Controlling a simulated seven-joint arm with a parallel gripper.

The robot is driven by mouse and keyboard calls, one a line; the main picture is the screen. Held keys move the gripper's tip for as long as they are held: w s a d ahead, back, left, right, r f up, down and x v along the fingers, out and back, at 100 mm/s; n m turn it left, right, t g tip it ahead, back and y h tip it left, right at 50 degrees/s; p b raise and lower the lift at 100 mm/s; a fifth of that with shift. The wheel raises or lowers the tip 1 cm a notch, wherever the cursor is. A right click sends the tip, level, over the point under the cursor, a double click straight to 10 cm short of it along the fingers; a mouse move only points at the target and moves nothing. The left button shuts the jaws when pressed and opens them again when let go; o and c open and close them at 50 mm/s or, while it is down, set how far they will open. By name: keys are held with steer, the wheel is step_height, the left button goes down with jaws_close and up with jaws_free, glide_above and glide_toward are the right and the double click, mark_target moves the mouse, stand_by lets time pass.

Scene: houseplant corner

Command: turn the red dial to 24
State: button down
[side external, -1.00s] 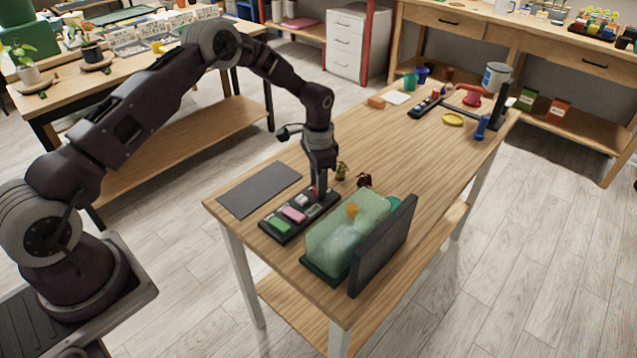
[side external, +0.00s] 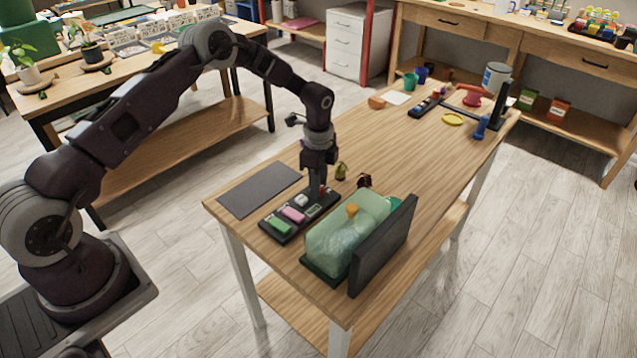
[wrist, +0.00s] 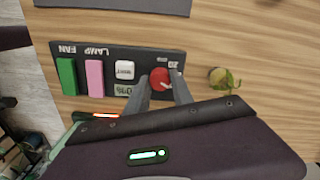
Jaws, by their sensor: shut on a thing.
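The red dial (wrist: 161,78) sits at one end of a black control panel (wrist: 110,60). The panel also shows in the side external view (side external: 268,230). My gripper (wrist: 160,88) points down over the panel and is shut on the red dial, one finger on each side of it. The dial has a pale pointer mark. The number 20 is printed beside it, upside down in the wrist view. A small display (wrist: 123,90) on the panel is partly readable at best. In the side external view my gripper (side external: 317,193) mostly hides the dial.
A translucent green container (side external: 345,240) stands beside the panel, before a dark upright board (side external: 383,245). A grey mat (side external: 260,190) lies behind. A small plant (wrist: 222,78) is near the dial.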

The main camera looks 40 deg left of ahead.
steer(key=shift+w+r+m, duration=0.1)
steer(key=shift+m, duration=0.2)
stand_by(0.4)
steer(key=c, duration=1.1)
jaws_free()
